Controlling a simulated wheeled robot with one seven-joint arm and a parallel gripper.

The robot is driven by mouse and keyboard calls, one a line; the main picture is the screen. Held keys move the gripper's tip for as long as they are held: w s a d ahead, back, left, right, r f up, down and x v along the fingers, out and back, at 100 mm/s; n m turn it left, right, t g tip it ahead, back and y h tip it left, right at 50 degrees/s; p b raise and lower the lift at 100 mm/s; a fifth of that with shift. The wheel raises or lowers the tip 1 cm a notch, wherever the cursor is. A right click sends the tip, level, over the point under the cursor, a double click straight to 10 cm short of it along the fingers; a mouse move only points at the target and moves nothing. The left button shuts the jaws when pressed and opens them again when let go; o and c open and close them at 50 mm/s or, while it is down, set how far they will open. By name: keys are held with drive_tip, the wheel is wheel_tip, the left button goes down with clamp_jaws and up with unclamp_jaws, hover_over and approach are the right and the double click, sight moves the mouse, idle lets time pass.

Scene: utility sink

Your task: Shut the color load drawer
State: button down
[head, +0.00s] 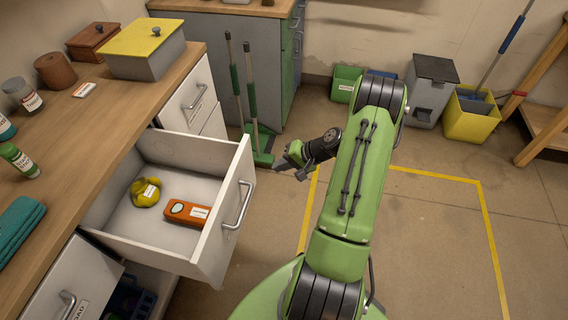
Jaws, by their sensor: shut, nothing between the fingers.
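An open white drawer (188,250) is pulled out from the counter on the left, with a metal handle (239,205) on its front panel. Inside lie a yellow cloth-like item (140,190) and an orange labelled box (178,211). Any label on this drawer's front is not visible, so I cannot tell if it is the color load drawer. My gripper (291,167) is outside the drawer, to the right of its front panel and apart from the handle. Its fingers are small in view and look shut and empty.
The wooden counter (82,140) holds a yellow-lidded box (145,62), jars and a teal cloth (18,225). A green broom and dustpan (262,142) stand behind the drawer. Bins (472,118) line the back wall. The yellow-taped floor (440,220) at right is clear.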

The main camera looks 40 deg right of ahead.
sight(250, 170)
drive_tip(key=w+a+f, duration=0.1)
drive_tip(key=w+a+f+b, duration=0.1)
drive_tip(key=w, duration=0.1)
drive_tip(key=w+a+f, duration=0.1)
drive_tip(key=w+a, duration=0.1)
drive_tip(key=shift+w+f+b, duration=0.1)
drive_tip(key=shift+w+b, duration=0.15)
drive_tip(key=shift+b, duration=0.05)
drive_tip(key=shift+w+a, duration=0.2)
drive_tip(key=shift+w, duration=0.05)
